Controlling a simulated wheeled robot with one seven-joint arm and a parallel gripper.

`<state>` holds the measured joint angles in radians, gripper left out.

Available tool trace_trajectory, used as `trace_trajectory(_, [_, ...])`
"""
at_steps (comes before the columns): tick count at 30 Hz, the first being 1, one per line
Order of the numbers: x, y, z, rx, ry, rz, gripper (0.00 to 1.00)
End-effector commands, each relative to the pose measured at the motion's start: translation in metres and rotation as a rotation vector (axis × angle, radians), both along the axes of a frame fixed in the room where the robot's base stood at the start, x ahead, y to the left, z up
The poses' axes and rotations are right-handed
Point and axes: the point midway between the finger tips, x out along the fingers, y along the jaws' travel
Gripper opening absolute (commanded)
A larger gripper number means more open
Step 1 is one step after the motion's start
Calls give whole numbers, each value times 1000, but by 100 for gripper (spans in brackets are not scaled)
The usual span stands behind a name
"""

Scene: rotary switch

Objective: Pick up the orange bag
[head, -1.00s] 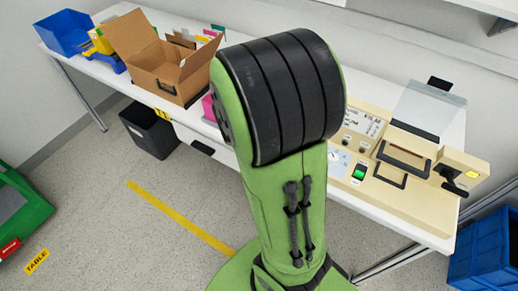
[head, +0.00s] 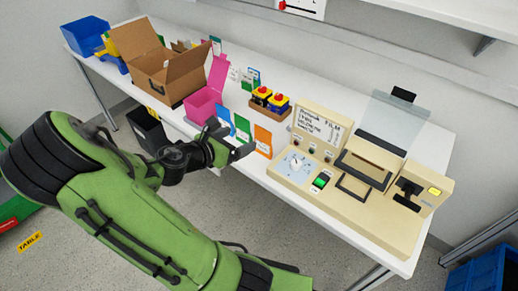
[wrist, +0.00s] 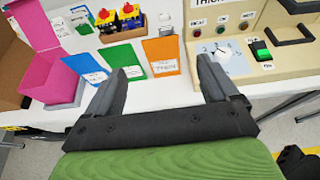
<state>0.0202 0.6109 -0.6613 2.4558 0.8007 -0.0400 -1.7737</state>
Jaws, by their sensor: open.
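The orange bag (head: 263,140) is a flat orange packet with a pale label, standing near the front edge of the white table, just left of the beige machine. In the wrist view the orange bag (wrist: 162,56) lies ahead, between and beyond the two fingertips. My gripper (head: 232,139) is to the left of the bag in the head view, apart from it. In the wrist view my gripper (wrist: 166,75) has its two fingers spread with nothing between them.
A green bag (head: 242,128) and a blue bag (head: 223,117) stand left of the orange one. A pink box (head: 203,102) and a cardboard box (head: 168,72) are further left. The beige machine (head: 340,185) is close on the right. Red-and-yellow buttons (head: 270,98) sit behind.

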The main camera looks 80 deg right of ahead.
Motion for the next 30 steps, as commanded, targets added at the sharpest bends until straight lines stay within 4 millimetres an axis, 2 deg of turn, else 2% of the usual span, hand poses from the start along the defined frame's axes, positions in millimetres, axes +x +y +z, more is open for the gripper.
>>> trace_trajectory(1, [-7,-11,-10,-2,-2,-7,87])
trace_trajectory(6, [-20,-44,-24,-1,-2,-4,87])
trace_trajectory(11, [-26,-60,-31,-1,-2,-2,87])
trace_trajectory(18, [-40,-96,-50,0,-3,-3,87])
trace_trajectory(26, [-41,-101,-49,0,-3,1,87])
trace_trajectory(30, [-41,-101,-49,1,-3,1,67])
